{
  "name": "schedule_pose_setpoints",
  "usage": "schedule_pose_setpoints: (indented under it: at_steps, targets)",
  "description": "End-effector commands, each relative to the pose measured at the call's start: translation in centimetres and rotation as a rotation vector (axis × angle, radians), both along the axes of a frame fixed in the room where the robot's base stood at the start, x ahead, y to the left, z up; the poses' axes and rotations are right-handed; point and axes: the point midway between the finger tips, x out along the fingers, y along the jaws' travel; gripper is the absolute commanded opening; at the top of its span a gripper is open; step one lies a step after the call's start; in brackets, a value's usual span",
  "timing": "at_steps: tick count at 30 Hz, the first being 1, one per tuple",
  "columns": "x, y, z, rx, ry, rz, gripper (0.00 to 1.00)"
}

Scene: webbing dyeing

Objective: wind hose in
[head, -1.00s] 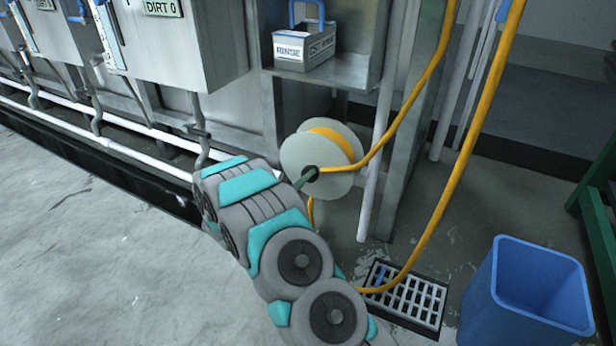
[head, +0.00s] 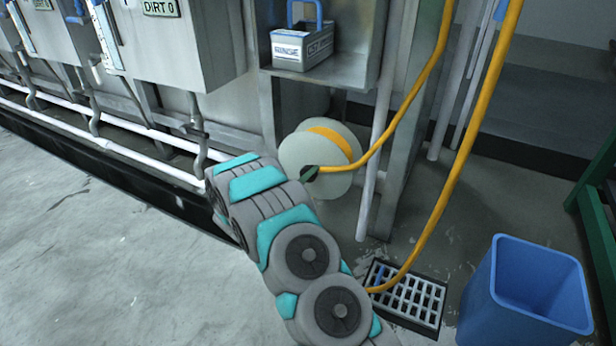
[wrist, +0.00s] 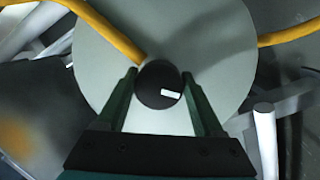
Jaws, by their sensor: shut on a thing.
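The pale hose reel (head: 300,150) stands beside the metal frame with a band of yellow hose (head: 332,143) wound on it. From it the hose runs up to the upper right, and a hanging length comes down to the floor drain. In the wrist view the reel's pale disc (wrist: 215,40) fills the middle, and hose (wrist: 112,31) crosses it at the upper left. My gripper (wrist: 159,78) is shut on the dark round hub knob (wrist: 153,98) with a small white mark, one green finger on each side. In the head view my arm hides most of the gripper.
A floor grate (head: 408,298) and a blue bin (head: 528,290) stand to the right of my arm. A rinse box (head: 302,50) sits on a metal shelf above the reel. White pipes (head: 120,140) run along the wall at left. The floor at left is clear.

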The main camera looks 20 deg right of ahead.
Motion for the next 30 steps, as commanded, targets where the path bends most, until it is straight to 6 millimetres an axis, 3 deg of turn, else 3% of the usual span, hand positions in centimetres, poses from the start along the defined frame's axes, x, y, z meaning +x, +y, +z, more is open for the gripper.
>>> schedule_pose_setpoints:
  at_steps: [1,12,23,30]
  targets:
    - [-0.03,-0.03,0.07,-0.001,-0.001,-0.002,0.53]
    - [-0.05,-0.06,0.13,-0.001,-0.002,-0.002,0.13]
    - [-0.09,-0.1,0.21,0.041,-0.056,-0.005,0.13]
    - [0.0,-0.02,0.26,0.144,-0.19,-0.004,0.13]
